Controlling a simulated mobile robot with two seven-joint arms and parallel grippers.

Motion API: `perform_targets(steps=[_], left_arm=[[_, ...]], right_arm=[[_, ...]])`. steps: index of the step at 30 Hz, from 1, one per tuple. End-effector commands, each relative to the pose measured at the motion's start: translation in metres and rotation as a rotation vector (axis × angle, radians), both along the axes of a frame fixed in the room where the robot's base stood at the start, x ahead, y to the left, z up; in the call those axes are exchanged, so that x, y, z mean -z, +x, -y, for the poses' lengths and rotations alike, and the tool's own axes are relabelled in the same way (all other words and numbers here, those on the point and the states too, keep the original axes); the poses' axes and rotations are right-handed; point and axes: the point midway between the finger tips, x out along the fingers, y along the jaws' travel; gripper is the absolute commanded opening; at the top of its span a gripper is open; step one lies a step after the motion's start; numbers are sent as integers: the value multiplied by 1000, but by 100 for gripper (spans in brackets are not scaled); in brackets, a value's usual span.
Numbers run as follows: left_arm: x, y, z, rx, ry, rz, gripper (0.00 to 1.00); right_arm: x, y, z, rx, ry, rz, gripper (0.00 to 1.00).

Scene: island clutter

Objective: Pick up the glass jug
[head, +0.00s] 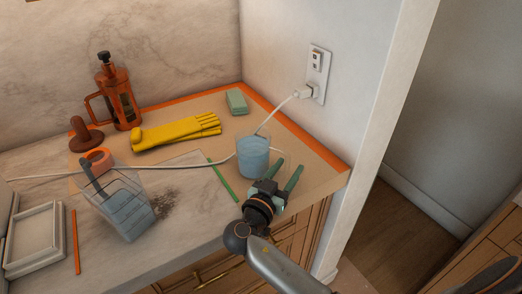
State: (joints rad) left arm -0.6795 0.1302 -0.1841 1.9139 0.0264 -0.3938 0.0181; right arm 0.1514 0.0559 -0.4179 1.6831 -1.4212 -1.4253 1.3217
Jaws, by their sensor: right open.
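A blue-tinted clear glass jug (253,158) stands upright near the right end of the counter. My right gripper (287,168) is just to its right and in front, with its two greenish fingers apart and nothing seen between them. I cannot tell whether a finger touches the glass. The jug's handle is not clear in this view. My left gripper is not in view.
A clear square container (128,212) with a dark utensil stands front left. A white cable (190,168) runs behind the jug to a wall outlet (318,73). Yellow gloves (177,132), a French press (122,105), a sponge (236,102) and a green stick (222,180) lie around.

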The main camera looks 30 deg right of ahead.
Motion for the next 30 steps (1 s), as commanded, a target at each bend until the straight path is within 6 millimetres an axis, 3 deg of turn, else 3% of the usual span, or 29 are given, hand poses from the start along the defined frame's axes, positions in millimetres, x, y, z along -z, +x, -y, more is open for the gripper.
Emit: perform_targets(steps=[10,24,30], left_arm=[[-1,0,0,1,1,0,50],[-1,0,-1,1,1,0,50],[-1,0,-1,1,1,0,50]], right_arm=[[0,-1,-1,0,0,0,52],[0,-1,-1,0,0,0,0],[0,-1,-1,0,-1,-1,0]])
